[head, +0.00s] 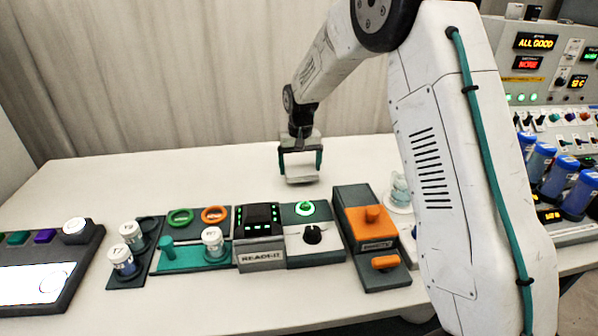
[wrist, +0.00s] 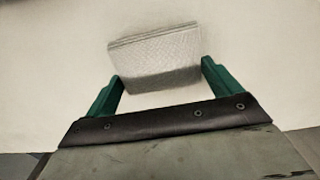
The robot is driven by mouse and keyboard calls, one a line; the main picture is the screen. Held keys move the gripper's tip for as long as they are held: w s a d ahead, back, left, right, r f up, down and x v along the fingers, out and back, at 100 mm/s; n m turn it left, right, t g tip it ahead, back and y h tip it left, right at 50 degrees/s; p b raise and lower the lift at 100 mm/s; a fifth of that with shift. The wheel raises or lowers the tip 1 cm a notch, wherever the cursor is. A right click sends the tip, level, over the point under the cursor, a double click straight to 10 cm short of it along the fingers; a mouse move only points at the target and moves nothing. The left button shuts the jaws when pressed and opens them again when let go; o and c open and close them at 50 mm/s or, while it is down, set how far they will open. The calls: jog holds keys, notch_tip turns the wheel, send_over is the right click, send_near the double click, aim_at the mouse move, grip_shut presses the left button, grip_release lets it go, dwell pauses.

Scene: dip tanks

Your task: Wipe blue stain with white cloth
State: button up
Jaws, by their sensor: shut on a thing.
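My gripper (head: 300,170) is over the back part of the white table, its two green fingers pointing down. It is shut on the white cloth (head: 300,160), a folded block between the fingers. In the wrist view the cloth (wrist: 157,57) has a fine woven texture and sits between the tips of my gripper (wrist: 160,72). The cloth is close to the tabletop; I cannot tell whether it touches it. I see no blue stain in either view; the cloth, my arm or the devices may hide it.
A row of devices stands in front of the gripper: a vial rack (head: 125,285), a teal-handled tray (head: 185,268), a green-lit block (head: 258,255), a knob unit (head: 318,256) and an orange-topped box (head: 365,215). The white table (head: 220,175) is clear behind them. A control panel (head: 560,85) stands right.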

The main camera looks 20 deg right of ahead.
jog(key=shift+d+r, duration=0.25)
jog(key=shift+r, duration=2.55)
